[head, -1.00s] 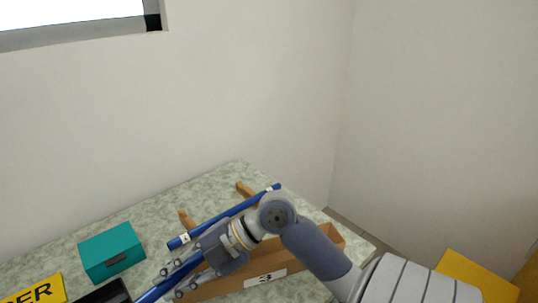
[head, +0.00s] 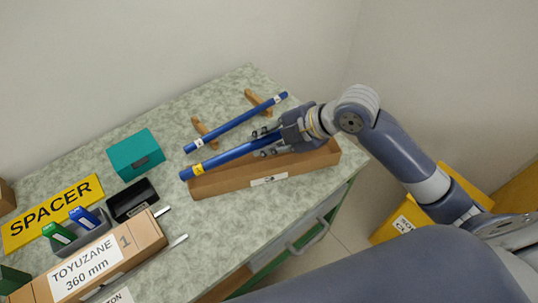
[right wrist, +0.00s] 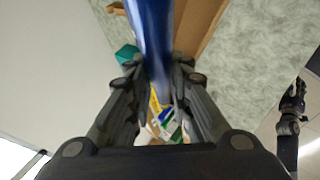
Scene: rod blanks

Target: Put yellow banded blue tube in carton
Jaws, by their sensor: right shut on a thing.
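A blue tube (head: 232,158) with a yellow band (head: 198,170) near its left end is in my right gripper (head: 262,144). The gripper is shut on the tube towards its right part. The tube also shows between the fingers in the right wrist view (right wrist: 154,35). In the head view it lies across the back edge of a long brown carton (head: 225,184) with a white label; its height above the carton is unclear. The yellow-banded end reaches slightly past the carton's left end. A dark gripper, seemingly my left one (right wrist: 292,104), shows small at the right wrist view's right edge.
Another blue tube (head: 236,122) with white bands rests on two wooden supports behind. A teal box (head: 135,153), black tray (head: 132,201), yellow SPACER sign (head: 52,213) and labelled brown box (head: 98,262) stand left. A yellow bin (head: 405,219) is right of the table.

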